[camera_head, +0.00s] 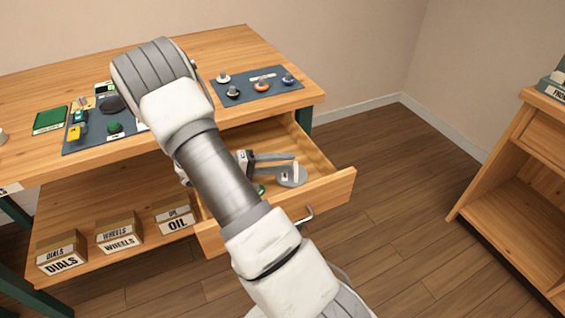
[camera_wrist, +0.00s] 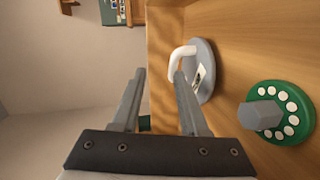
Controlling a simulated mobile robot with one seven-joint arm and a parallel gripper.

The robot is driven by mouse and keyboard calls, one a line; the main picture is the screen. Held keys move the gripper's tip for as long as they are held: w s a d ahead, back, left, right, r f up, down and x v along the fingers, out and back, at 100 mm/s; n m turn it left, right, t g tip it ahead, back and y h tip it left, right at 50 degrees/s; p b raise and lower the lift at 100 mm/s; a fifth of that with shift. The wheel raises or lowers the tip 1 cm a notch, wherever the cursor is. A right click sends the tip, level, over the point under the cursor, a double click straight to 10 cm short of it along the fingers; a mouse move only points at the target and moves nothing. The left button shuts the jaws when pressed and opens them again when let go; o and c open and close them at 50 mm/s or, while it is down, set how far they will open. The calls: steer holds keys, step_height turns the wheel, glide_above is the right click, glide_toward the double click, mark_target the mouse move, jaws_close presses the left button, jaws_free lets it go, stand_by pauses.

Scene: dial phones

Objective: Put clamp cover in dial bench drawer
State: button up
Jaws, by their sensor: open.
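A grey disc with a white curved bar, which I take for the clamp cover (camera_wrist: 209,58), lies in the open bench drawer (camera_head: 337,190). The same disc shows in the head view (camera_head: 298,179) near the drawer's front. My gripper (camera_wrist: 160,74) is open, with its fingers beside the disc. The right finger's tip overlaps the white bar in the wrist view; I cannot tell whether they touch. Nothing is visibly held between the fingers. In the head view my gripper (camera_head: 292,166) is over the drawer, and my arm hides the drawer's left part.
A green dial with white dots (camera_wrist: 290,128) lies beside the disc in the drawer. Dark mats (camera_head: 258,93) with small parts lie on the bench top (camera_head: 190,62). Labelled boxes (camera_head: 118,232) stand on the lower shelf. Floor right of the drawer is clear.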

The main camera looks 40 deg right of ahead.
steer(key=shift+r+p, duration=0.6)
steer(key=shift+r, duration=0.05)
steer(key=p+v, duration=0.2)
steer(key=v, duration=0.9)
steer(key=shift+f, duration=0.1)
steer(key=shift+w+a, duration=0.1)
steer(key=shift+a, duration=0.4)
steer(key=s+a+r+n+t+y, duration=0.2)
steer(key=s+a+r+t+y, duration=0.3)
steer(key=s+r, duration=0.4)
steer(key=s+a+r+n+t+y, duration=0.3)
steer(key=s+a+r+t+y, duration=0.3)
steer(key=r, duration=0.6)
steer(key=shift+s+a+t+y, duration=0.3)
steer(key=shift+s+a+y, duration=0.4)
steer(key=shift+s+y, duration=0.9)
steer(key=shift+w, duration=0.25)
